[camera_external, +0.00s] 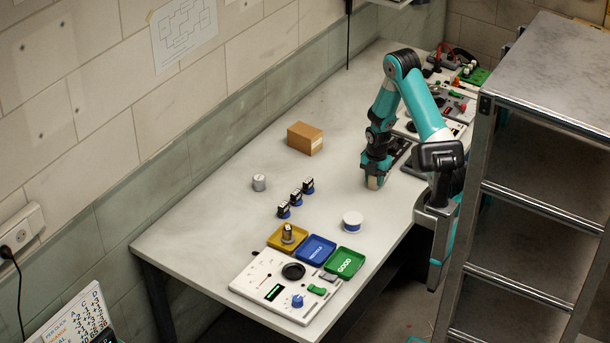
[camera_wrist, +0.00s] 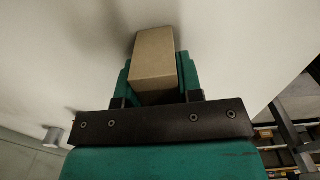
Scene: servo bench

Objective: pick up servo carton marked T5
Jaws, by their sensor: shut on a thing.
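My gripper (camera_external: 375,178) points down over the right-hand part of the bench. In the wrist view its two teal fingers (camera_wrist: 152,78) are shut on a tan carton (camera_wrist: 153,55), one on each side. In the external view only a small tan part of this held carton (camera_external: 374,183) shows below the fingers. I cannot tell whether it touches the bench top. Another brown carton (camera_external: 305,138) with a pale label sits on the bench to the left, apart from my gripper. No T5 mark can be read on either carton.
A grey cylinder (camera_external: 259,182), several small blue-based servos (camera_external: 296,197) and a white round tub (camera_external: 352,221) stand on the bench. Yellow (camera_external: 275,239), blue (camera_external: 316,237) and green (camera_external: 357,263) trays sit by a control panel (camera_external: 258,281). A metal shelf (camera_external: 535,205) stands at right.

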